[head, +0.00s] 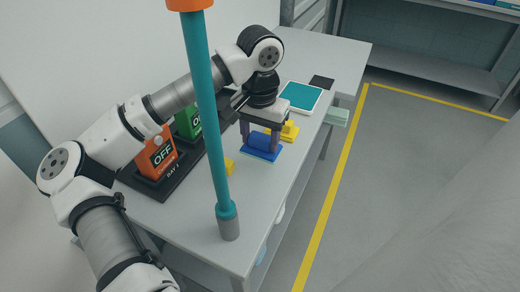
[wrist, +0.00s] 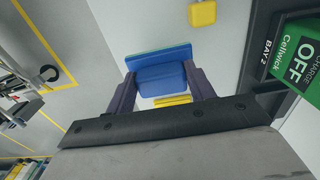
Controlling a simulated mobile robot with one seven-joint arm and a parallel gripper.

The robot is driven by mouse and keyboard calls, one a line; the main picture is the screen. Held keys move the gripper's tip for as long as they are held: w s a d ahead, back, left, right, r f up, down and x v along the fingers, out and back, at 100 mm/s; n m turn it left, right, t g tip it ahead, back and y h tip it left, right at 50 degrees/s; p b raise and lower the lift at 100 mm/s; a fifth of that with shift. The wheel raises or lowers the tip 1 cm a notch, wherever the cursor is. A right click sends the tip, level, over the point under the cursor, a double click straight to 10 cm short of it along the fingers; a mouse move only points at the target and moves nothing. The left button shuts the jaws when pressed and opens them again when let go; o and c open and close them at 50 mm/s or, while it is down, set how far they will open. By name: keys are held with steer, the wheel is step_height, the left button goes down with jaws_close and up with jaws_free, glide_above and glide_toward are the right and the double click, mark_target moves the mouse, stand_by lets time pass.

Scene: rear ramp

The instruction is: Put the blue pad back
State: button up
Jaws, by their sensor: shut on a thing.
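The blue pad (head: 262,141) is a blue block with a wider, thin teal-edged plate at its underside. My gripper (head: 261,136) is shut on its block part, with one dark finger on each side. In the wrist view the pad (wrist: 163,78) sits between the fingertips, with the teal-edged plate beyond them. The pad is low over the grey worktop (head: 205,205); I cannot tell whether it touches it. A white-framed tray with a teal face (head: 302,96) lies farther back on the worktop, apart from the pad.
A yellow piece (head: 290,131) is close behind the pad; a small yellow block (head: 229,166) is nearer. Orange (head: 158,158) and green (head: 188,121) units marked OFF stand in a black dock at left. A teal post (head: 207,110) rises in front. A black square (head: 321,82) lies behind.

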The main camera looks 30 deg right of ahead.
mark_target(260, 149)
steer(key=shift+f+p, duration=0.4)
steer(key=shift+f, duration=2.15)
steer(key=shift+f, duration=0.2)
steer(key=o, duration=1.1)
steer(key=shift+r, duration=0.1)
step_height(260, 149, up, 12)
steer(key=shift+r+b, duration=0.15)
steer(key=shift+b, duration=0.7)
